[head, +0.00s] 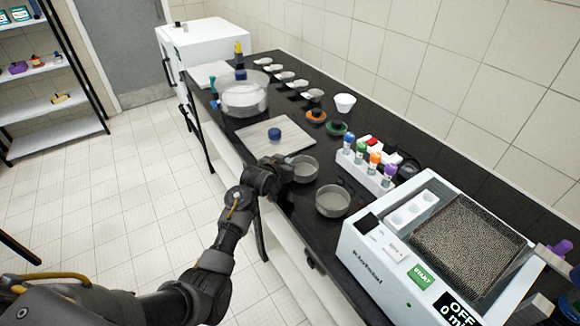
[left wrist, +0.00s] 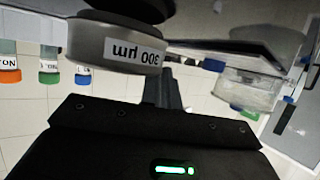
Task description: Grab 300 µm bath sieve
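A round grey sieve with a white label reading "300 µm" (left wrist: 115,45) shows upside down and close up in the left wrist view. In the head view, a shallow grey sieve (head: 304,170) stands on the black bench, right beside my left gripper (head: 284,174). My left gripper is at its left edge; I cannot tell whether it touches. The fingertips are small and dark there, so their opening is unclear. A second round grey sieve (head: 333,202) stands nearer, beside the shaker machine. My right gripper is not in view.
The white shaker machine (head: 385,262) with a START button stands at the near right. A rack with colour-capped bottles (head: 366,175) is behind the sieves. A pale board (head: 262,146) holds a blue-capped item (head: 274,134). A clear round basin (head: 244,98) stands farther back.

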